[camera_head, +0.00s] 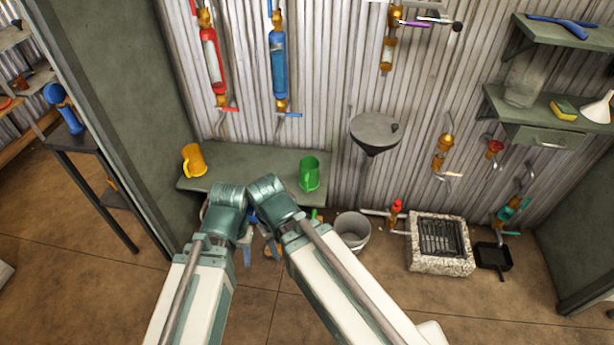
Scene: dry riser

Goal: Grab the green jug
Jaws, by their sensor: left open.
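The green jug (310,174) stands upright on the right part of a grey-green bench (240,160) against the corrugated wall. My left gripper (247,256) shows only in part, low in front of the bench and below the wrists; it is open and apart from the jug. My right arm's wrist (272,198) is just left of and below the jug in the picture. My right gripper is mostly hidden behind its own arm, and its jaws cannot be made out.
A yellow jug (194,160) stands at the bench's left end. A grey bucket (353,230) and a stone-edged grate (440,245) are on the floor at right. A funnel-like basin (375,132) hangs on the wall. A dark partition (120,100) borders the left.

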